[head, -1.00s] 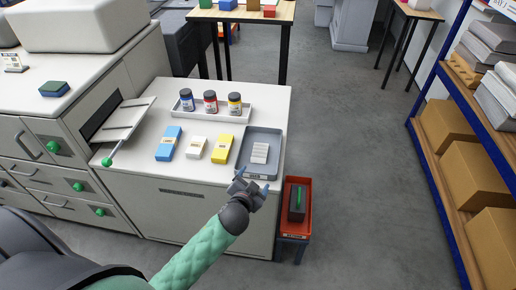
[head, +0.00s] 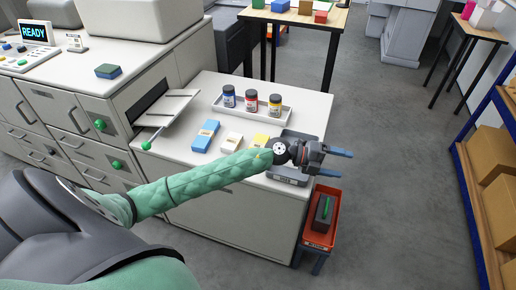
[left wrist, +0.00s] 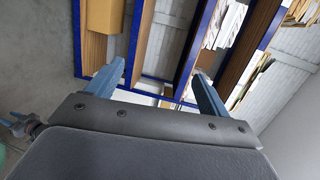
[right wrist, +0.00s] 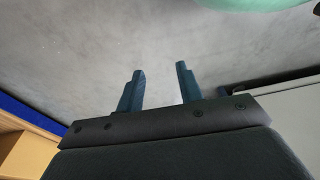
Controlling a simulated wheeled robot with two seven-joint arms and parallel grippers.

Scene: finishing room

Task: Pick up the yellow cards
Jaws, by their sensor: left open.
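The yellow cards (head: 261,140) lie in a stack on the white cabinet top, right of the white cards (head: 232,141) and the blue cards (head: 206,136). My left forearm crosses in front and hides their near part. My left gripper (head: 347,163) is open and empty, right of the cards and beyond the cabinet's right edge. In the left wrist view its fingers (left wrist: 157,72) are apart, with shelving behind them. My right gripper is not in the head view. In the right wrist view its fingers (right wrist: 159,72) are apart and empty over grey floor.
A grey tray (head: 287,181) sits right of the cards, largely hidden by my left arm and gripper. A white tray (head: 252,114) with three bottles stands behind the cards. A red bin (head: 332,205) stands beside the cabinet. A shelf rack (head: 480,185) is at far right, with open floor between.

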